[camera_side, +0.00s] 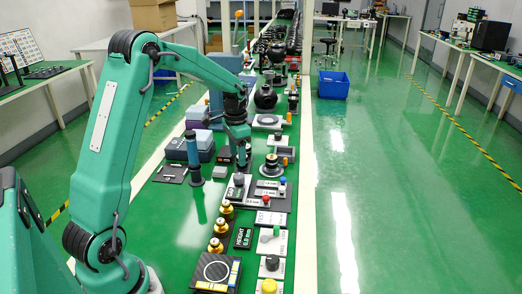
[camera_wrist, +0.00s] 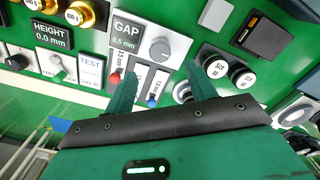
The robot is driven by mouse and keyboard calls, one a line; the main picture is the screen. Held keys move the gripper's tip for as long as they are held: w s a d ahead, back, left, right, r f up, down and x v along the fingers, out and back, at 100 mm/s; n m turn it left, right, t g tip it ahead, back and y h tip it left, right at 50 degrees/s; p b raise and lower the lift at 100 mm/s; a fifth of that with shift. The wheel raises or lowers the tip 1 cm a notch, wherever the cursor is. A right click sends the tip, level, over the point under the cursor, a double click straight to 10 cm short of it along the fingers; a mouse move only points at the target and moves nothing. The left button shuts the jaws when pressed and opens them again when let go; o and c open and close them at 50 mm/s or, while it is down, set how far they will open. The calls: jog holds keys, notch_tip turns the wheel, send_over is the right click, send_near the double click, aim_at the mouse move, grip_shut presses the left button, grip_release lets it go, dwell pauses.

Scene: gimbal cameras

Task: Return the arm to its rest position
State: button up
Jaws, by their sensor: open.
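My green arm reaches out over the long green workbench (camera_side: 180,208) in the side view. My gripper (camera_side: 243,166) points down above the bench, near its middle. In the wrist view the two green fingers of my gripper (camera_wrist: 158,85) stand well apart with nothing held between them. Beyond and between the fingers lies the GAP 0.5 mm panel (camera_wrist: 130,42) with its grey knob. The exact height of the fingertips above the bench is hard to tell.
Near the gripper are a blue post (camera_side: 194,160), gold weights (camera_side: 226,209), a HEIGHT display (camera_side: 243,238) and a TEST panel (camera_side: 270,218). Dark round devices (camera_side: 265,97) line the bench farther back. A blue bin (camera_side: 333,86) stands on open floor at right.

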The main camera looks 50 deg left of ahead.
jog(key=shift+r, duration=0.15)
jog(key=s+d+r+n+t, duration=0.1)
jog(key=s+d+r+t, duration=0.2)
jog(key=s+d+r, duration=0.7)
jog(key=s+d+r+n+t, duration=0.1)
jog(key=s+d+r+t, duration=0.1)
jog(key=s+d, duration=0.7)
jog(key=shift+s+d+r+t, duration=0.3)
jog(key=shift+s+d+r, duration=0.1)
jog(key=shift+s, duration=0.8)
